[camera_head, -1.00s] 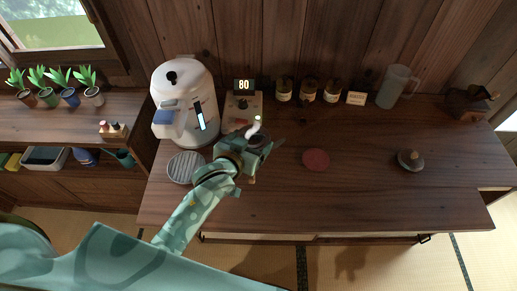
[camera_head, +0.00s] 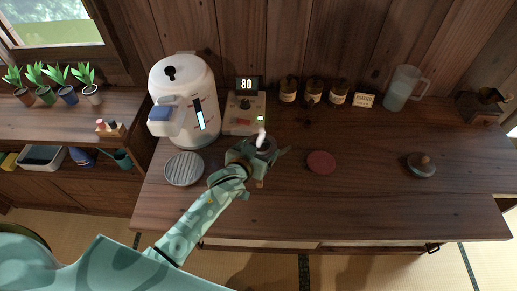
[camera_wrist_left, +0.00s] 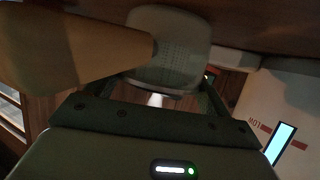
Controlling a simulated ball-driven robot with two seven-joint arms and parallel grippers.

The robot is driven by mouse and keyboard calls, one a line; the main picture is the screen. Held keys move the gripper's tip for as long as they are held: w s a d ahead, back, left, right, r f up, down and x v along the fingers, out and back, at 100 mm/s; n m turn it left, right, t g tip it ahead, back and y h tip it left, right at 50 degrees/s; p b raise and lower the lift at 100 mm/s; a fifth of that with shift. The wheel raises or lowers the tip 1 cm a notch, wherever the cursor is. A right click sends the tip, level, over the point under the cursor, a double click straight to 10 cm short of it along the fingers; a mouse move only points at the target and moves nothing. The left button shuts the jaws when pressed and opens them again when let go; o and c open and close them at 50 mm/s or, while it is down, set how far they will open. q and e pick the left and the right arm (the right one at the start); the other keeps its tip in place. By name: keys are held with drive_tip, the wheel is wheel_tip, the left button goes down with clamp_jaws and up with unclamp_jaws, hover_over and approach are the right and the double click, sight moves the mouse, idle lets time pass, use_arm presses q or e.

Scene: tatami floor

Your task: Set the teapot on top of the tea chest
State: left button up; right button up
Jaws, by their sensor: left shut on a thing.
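My left gripper (camera_head: 264,157) is shut on what appears to be the teapot (camera_head: 266,145), a small dark vessel mostly hidden by the jaws, over the counter in front of the control box. A white wisp rises at it. In the left wrist view a grey body with a dotted patch (camera_wrist_left: 165,65) and a tan, handle-like part (camera_wrist_left: 65,55) show close up. A grey lid with a wooden knob (camera_head: 421,164) lies at the right. A dark wooden box (camera_head: 483,107) stands at the back right; I cannot tell if it is the tea chest. My right gripper is not in view.
A white water boiler (camera_head: 184,92) and a control box reading 80 (camera_head: 244,114) stand behind the gripper. A slatted round tray (camera_head: 184,169) is left, a red mat (camera_head: 321,162) right. Jars (camera_head: 313,93) and a pitcher (camera_head: 404,88) line the back. The front right counter is clear.

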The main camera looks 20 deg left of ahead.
use_arm(q)
drive_tip(key=o, duration=1.3)
drive_tip(key=shift+f, duration=0.1)
drive_tip(key=shift+r, duration=0.25)
drive_tip(key=p+v, duration=0.3)
drive_tip(key=v, duration=0.9)
drive_tip(key=shift+f, duration=0.1)
